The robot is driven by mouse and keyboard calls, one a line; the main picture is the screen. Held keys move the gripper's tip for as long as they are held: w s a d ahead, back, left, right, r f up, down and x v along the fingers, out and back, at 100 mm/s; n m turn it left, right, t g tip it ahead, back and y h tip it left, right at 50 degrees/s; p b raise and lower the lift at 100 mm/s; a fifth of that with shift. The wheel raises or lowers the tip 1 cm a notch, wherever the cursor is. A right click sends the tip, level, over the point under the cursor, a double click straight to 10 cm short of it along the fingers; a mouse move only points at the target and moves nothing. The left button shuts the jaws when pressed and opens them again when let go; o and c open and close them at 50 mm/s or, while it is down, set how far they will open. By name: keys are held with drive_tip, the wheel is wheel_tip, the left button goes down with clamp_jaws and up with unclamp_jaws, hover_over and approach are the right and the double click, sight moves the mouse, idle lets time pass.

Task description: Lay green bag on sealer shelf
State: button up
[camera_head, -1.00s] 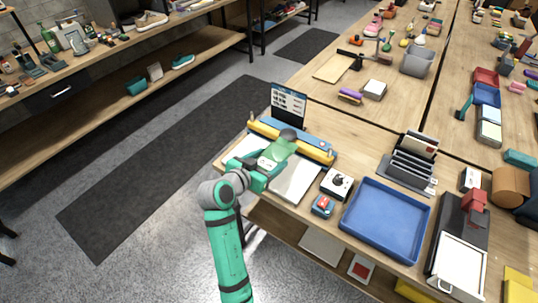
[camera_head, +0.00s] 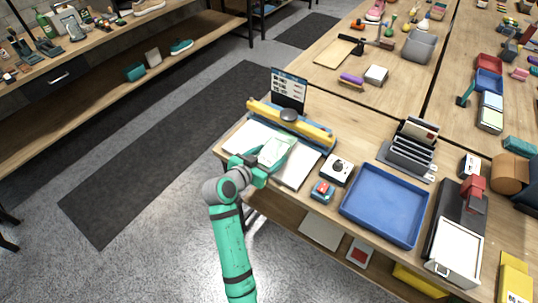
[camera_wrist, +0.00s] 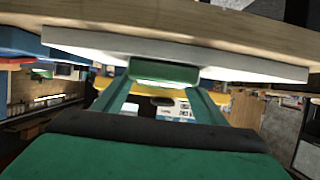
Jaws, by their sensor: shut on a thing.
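The sealer (camera_head: 312,131) has a yellow and blue bar with a dark round knob on top. Its white shelf (camera_head: 302,171) lies in front of the bar, on the table. My gripper (camera_head: 264,167) is over the front of the shelf, shut on the green bag (camera_head: 276,150). The bag is pale green and reaches from the fingers towards the bar. In the wrist view the bag's green end (camera_wrist: 163,73) shows between the fingertips, close to the white shelf (camera_wrist: 90,46). Whether the bag touches the shelf I cannot tell. My fingers partly hide the bag.
A small screen (camera_head: 289,88) stands behind the sealer. A black-and-white device (camera_head: 337,169) and a small blue-red device (camera_head: 322,190) sit right of the shelf. A blue tray (camera_head: 385,205) lies further right. The table's front edge is below my gripper.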

drive_tip(key=shift+s+d+f, duration=0.1)
drive_tip(key=shift+f, duration=0.15)
drive_tip(key=o, duration=1.7)
drive_tip(key=shift+r, duration=0.1)
drive_tip(key=shift+s+a, duration=0.15)
drive_tip(key=shift+a, duration=0.1)
drive_tip(key=v, duration=1)
drive_tip(key=shift+s, duration=0.15)
drive_tip(key=shift+r, duration=0.1)
